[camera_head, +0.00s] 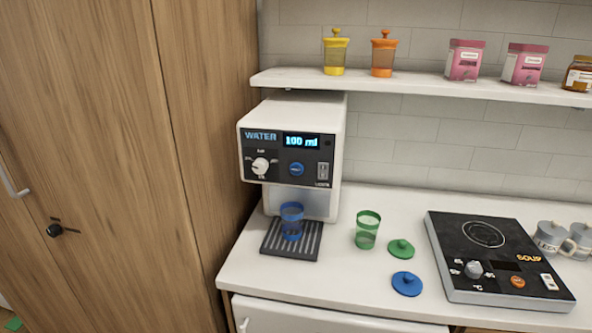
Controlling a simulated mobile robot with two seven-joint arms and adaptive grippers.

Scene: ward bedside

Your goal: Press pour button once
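The white water dispenser (338,125) stands on the counter against the wooden cabinet. Its dark front panel has a display reading "100 ml", a knob (260,166) on the left, a round blue button (296,169) in the middle and a small switch (323,171) on the right. The button's label is too small to read. A blue translucent cup (291,221) stands upright on the drip tray (272,246) under the dispenser. Neither of my grippers shows in the head view.
A green cup (367,230), a green lid (401,249) and a blue lid (407,284) are on the counter (340,290) right of the dispenser. A hotplate (470,240) and grey mugs stand further right. A shelf (430,87) with jars and boxes hangs above.

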